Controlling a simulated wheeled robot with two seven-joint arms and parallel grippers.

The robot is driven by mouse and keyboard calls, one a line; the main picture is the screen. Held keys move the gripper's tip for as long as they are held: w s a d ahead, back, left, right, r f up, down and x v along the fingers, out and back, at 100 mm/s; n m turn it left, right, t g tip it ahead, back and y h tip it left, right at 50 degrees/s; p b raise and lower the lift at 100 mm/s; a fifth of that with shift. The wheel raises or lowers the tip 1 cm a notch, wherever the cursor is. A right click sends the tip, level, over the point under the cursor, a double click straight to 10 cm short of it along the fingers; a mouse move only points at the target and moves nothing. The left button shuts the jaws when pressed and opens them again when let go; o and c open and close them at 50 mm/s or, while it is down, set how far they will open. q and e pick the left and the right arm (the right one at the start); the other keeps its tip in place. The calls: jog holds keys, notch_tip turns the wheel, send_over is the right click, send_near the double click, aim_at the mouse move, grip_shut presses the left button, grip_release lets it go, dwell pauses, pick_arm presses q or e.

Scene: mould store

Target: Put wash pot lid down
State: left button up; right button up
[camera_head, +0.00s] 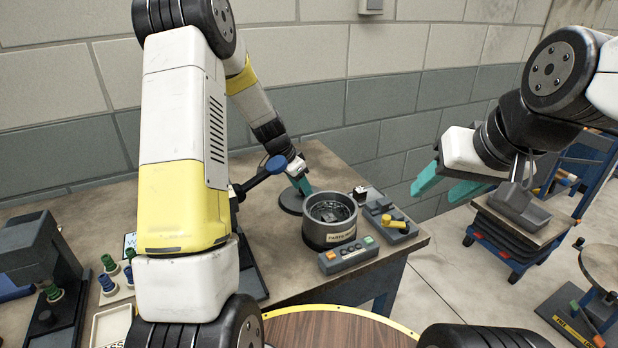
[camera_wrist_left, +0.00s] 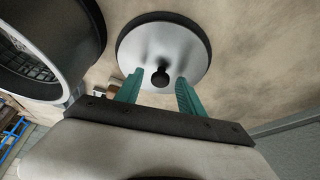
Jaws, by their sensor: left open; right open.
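The wash pot lid (camera_wrist_left: 165,45) is a pale disc with a dark rim and a black knob, lying on the table with its knob facing my left gripper. In the head view the lid (camera_head: 290,200) shows as a dark disc just left of the pot. My left gripper (camera_wrist_left: 160,88) is open, its teal fingers on either side of the knob with gaps between. In the head view it (camera_head: 303,187) is over the lid. The grey wash pot (camera_head: 328,236) stands uncovered, with a mesh basket inside. My right gripper (camera_head: 448,185) is open and empty, raised at the right.
A control box with buttons (camera_head: 348,256) sits in front of the pot. A dark tray with a yellow-handled tool (camera_head: 392,226) is to its right. A dark press-like machine (camera_head: 38,262) and green and blue spools stand at the left. A cart (camera_head: 520,225) stands at the right.

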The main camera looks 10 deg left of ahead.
pick_arm(q)
jog(key=v, duration=1.2)
jog(key=shift+r, duration=0.15)
jog(key=shift+d, duration=0.1)
